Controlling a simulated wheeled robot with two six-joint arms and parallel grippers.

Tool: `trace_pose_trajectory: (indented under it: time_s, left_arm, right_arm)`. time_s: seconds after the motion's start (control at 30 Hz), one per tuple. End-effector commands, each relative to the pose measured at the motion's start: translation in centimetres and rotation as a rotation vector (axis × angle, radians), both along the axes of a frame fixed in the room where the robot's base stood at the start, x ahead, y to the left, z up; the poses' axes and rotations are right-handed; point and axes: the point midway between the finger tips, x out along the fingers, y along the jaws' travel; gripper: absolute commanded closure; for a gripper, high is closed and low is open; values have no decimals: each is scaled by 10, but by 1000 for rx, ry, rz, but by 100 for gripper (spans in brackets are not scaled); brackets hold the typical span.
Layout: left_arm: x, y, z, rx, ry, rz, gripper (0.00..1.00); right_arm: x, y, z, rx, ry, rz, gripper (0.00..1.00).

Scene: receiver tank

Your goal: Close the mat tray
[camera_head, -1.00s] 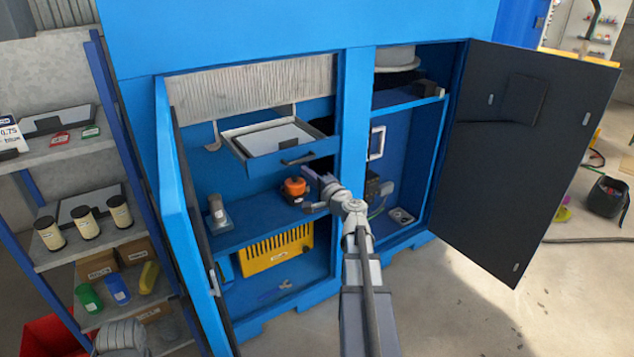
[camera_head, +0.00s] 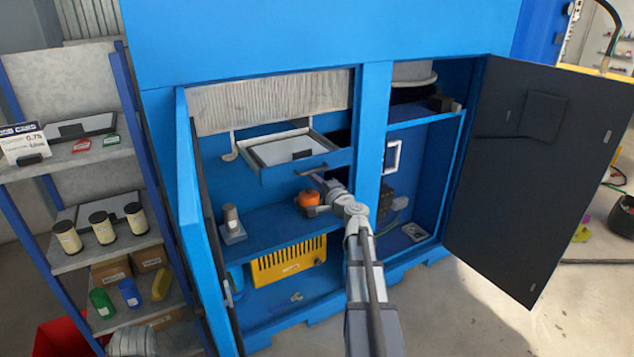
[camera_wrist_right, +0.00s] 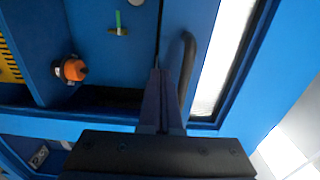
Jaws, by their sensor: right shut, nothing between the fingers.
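The mat tray (camera_head: 281,176) is a shallow blue-fronted drawer with a pale mat inside, high in the left bay of the blue cabinet. It stands pulled out. Its dark bar handle (camera_head: 312,169) is on the front face and also shows in the right wrist view (camera_wrist_right: 187,70). My right gripper (camera_head: 318,181) is shut and empty, just below the handle in the head view. In the right wrist view its fingertips (camera_wrist_right: 160,75) lie close beside the handle, against or near the blue front; contact cannot be told. My left gripper is out of view.
The left cabinet door (camera_head: 203,235) and dark right door (camera_head: 540,165) stand open. An orange-topped item (camera_head: 307,199) sits on the shelf below the tray. A yellow crate (camera_head: 288,262) is lower down. A storage rack (camera_head: 60,170) stands at left.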

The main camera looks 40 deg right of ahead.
Motion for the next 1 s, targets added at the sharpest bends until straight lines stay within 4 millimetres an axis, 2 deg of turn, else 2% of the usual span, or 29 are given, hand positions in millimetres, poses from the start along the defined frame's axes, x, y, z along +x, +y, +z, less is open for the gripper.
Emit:
trace_pose_trajectory:
  time_s: [0.03, 0.17, 0.7, 1.0]
  left_arm:
    - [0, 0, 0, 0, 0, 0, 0]
    - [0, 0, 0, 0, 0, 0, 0]
    - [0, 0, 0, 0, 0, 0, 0]
    - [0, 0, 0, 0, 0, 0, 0]
  right_arm:
    - [14, -3, 0, 0, 0, 2, 100]
    - [45, -7, 0, 0, 0, 3, 100]
    - [193, -23, 0, 0, 0, 1, 100]
    - [249, -29, 0, 0, 0, 0, 100]
